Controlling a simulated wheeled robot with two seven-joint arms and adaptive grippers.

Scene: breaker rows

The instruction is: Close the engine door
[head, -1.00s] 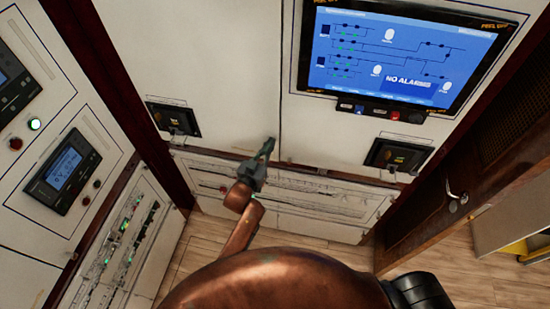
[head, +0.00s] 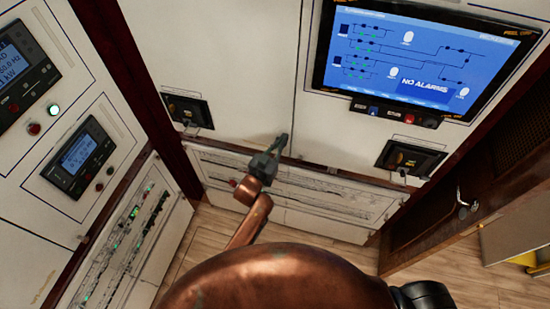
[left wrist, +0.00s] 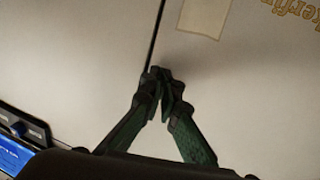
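A brown wooden door (head: 425,215) with a dark louvred panel and a metal handle (head: 466,204) is at the right in the head view. It is probably the engine door; no label shows to confirm it. It looks ajar, with floor and a pale, yellow-edged surface beyond it. My left gripper (head: 277,152) is well to the left of this door, in front of the white cabinet. In the left wrist view its fingertips (left wrist: 160,76) meet with nothing between them, near the dark seam of two white panels. Whether they touch the panel is unclear. My right gripper is out of view.
A white cabinet (head: 230,60) with a blue screen (head: 420,60) and two black latches (head: 188,110) (head: 409,158) stands ahead. Control panels (head: 83,155) and breaker rows (head: 125,240) line the left. Wooden floor (head: 330,250) shows below and right.

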